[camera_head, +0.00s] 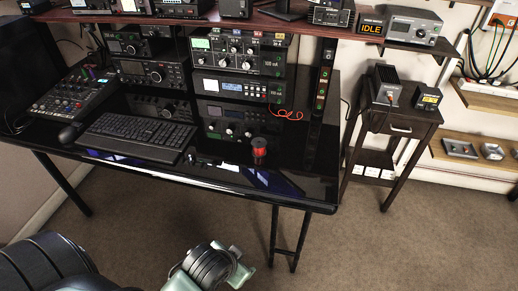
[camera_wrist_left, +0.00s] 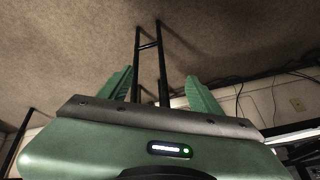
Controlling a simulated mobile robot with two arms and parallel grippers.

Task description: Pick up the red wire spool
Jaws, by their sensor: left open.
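The red wire spool (camera_head: 259,147) stands upright on the glossy black desk (camera_head: 180,171), toward its front right part. It is a small red cylinder with a dark top. In the head view, part of my left arm shows at the bottom, well in front of the desk, and its fingers are not visible there. In the left wrist view my left gripper (camera_wrist_left: 160,85) has its two green fingers spread wide with nothing between them. The carpet and dark desk legs (camera_wrist_left: 148,60) show beyond it. The spool is not in the wrist view. My right gripper is not in view.
A black keyboard (camera_head: 137,137) and mouse (camera_head: 69,132) lie left of the spool. Stacked radio units (camera_head: 236,90) stand behind it, with a loose red wire (camera_head: 287,114) nearby. A small dark side table (camera_head: 395,130) stands to the right. The desk around the spool is clear.

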